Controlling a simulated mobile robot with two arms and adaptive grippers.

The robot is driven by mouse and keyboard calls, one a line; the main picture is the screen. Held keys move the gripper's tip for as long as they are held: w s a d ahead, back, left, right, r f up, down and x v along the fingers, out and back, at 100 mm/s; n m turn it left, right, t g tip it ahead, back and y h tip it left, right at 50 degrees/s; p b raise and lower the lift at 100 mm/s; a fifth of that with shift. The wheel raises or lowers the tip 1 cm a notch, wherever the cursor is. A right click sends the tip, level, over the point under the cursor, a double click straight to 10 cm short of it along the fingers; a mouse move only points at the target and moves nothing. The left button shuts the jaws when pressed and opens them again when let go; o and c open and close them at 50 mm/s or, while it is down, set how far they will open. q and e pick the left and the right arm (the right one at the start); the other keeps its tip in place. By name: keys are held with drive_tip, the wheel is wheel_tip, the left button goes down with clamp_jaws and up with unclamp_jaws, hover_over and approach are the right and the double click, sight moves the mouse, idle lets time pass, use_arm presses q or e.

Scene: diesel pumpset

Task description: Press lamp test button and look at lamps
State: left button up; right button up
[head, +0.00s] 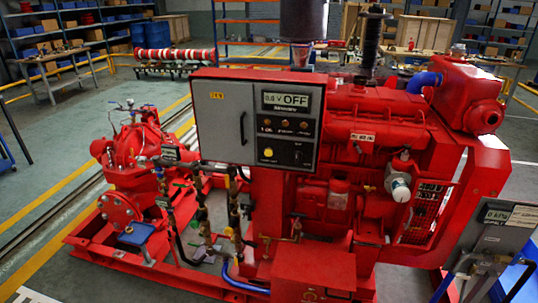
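The grey control panel (225,122) is mounted in a red frame in front of the red engine. Its display (286,101) reads OFF, with smaller figures beside it. Below it is a dark strip with a row of three small round lamps (284,124), dull brownish and not visibly lit. Lower on the panel are a yellow button (268,152) and a dark round switch (298,155). Their labels are too small to read, so I cannot tell for sure which is the lamp test button. Nothing covers the panel face. Neither of my grippers is in view.
A red pump (135,160) stands left of the panel, with pipes and valves below. Shelves (75,25) and a workbench (65,68) are at the back. Open floor lies at the left.

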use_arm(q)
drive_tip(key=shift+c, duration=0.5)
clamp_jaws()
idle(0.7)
